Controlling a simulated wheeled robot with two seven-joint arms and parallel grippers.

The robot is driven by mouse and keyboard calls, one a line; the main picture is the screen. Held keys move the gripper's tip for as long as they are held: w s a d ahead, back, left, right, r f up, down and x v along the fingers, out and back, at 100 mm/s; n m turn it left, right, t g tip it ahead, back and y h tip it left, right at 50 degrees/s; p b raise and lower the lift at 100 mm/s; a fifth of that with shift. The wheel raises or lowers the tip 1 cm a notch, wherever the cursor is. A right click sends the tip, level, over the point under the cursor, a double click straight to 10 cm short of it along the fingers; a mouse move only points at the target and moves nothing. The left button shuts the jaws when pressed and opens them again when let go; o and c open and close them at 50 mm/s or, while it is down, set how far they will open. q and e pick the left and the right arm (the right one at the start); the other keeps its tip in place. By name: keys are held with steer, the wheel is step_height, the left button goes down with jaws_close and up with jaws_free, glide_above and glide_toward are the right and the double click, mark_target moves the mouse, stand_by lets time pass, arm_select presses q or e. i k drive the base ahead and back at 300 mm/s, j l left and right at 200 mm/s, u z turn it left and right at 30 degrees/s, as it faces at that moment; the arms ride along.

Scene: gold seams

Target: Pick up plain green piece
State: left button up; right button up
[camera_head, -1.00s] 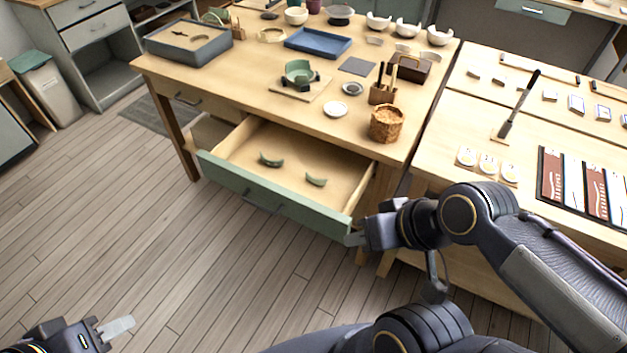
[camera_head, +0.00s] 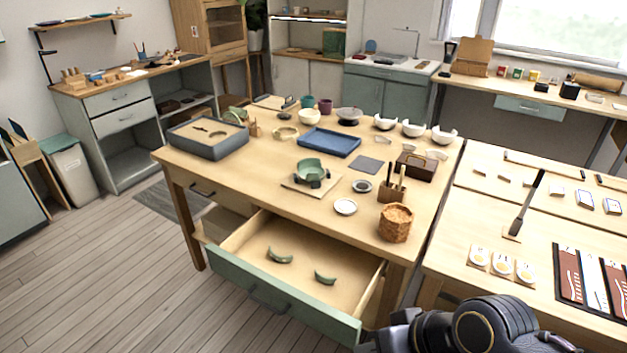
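Two small curved green pieces lie apart in the open drawer (camera_head: 252,238) of the wooden table: one left piece (camera_head: 280,257) and one right piece (camera_head: 325,279). At this size I cannot tell which is the plain one. A green broken bowl (camera_head: 311,168) sits in a dark holder on a board on the tabletop. My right gripper (camera_head: 368,346) is at the bottom edge, near the drawer's front right corner, mostly cut off by the frame. Its fingers do not show clearly. My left gripper is out of view.
The table (camera_head: 262,171) also holds a blue tray (camera_head: 329,142), a grey box (camera_head: 208,137), a white dish (camera_head: 345,206), a tool holder (camera_head: 391,191) and a cork-coloured pot (camera_head: 396,223). A second table (camera_head: 450,240) stands at right.

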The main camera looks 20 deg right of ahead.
mark_target(328, 280)
steer(key=i+l+u, duration=0.15)
steer(key=l, duration=0.25)
steer(key=i+l+u, duration=0.15)
steer(key=l, duration=0.2)
steer(key=l+u, duration=0.15)
steer(key=l, duration=0.25)
steer(key=i+l+u, duration=0.15)
steer(key=l, duration=0.3)
